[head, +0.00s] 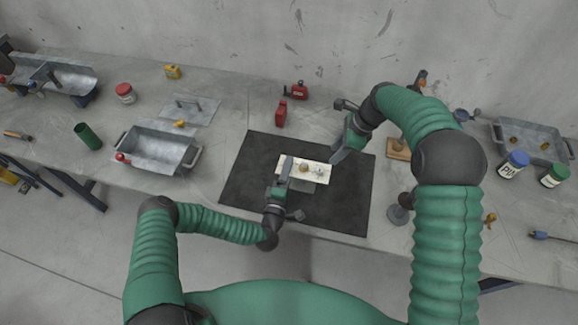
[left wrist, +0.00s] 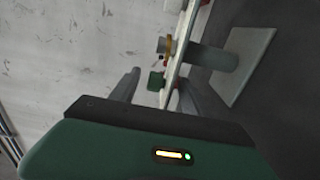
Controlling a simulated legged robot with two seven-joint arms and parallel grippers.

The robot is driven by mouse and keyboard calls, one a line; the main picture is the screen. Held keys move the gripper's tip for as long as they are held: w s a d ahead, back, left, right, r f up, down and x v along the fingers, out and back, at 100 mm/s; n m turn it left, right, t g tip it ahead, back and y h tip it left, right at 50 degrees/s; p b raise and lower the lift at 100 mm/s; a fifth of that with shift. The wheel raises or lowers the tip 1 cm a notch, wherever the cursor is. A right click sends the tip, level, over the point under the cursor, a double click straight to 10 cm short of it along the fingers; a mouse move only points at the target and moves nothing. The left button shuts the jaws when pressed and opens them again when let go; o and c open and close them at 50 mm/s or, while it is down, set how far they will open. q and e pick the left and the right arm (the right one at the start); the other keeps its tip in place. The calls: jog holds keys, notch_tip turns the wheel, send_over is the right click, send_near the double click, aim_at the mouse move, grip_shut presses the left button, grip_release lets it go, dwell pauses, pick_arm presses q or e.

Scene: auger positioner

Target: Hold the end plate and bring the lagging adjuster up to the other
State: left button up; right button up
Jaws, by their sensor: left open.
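The cream end plate (head: 318,179) stands over the dark mat in the head view, with small brass and grey adjuster parts (head: 304,167) on it. I cannot tell which adjuster lags. In the left wrist view the plate (left wrist: 182,62) shows nearly edge-on, with a brass ring (left wrist: 168,46) and a green knob (left wrist: 155,81) on one side. My left gripper (head: 286,172) is open at the plate's left part; its fingers (left wrist: 161,77) appear on either side of the plate's near edge. My right gripper (head: 340,152) is beside the plate's right end; its jaw opening is unclear.
A grey post (left wrist: 212,56) and square base (left wrist: 248,66) stand behind the plate. Red items (head: 281,113) lie beyond the mat (head: 245,190). A metal tray (head: 158,150) is left; a wooden block (head: 398,150) and dark round stand (head: 400,213) are right.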

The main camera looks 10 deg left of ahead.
pick_arm(q)
jog(key=shift+w+d, duration=0.2)
jog(key=shift+w, duration=0.5)
jog(key=shift+c, duration=0.4)
jog(key=shift+s+a, duration=0.1)
grip_shut()
jog(key=shift+s+f, duration=0.1)
jog(key=shift+f, duration=0.1)
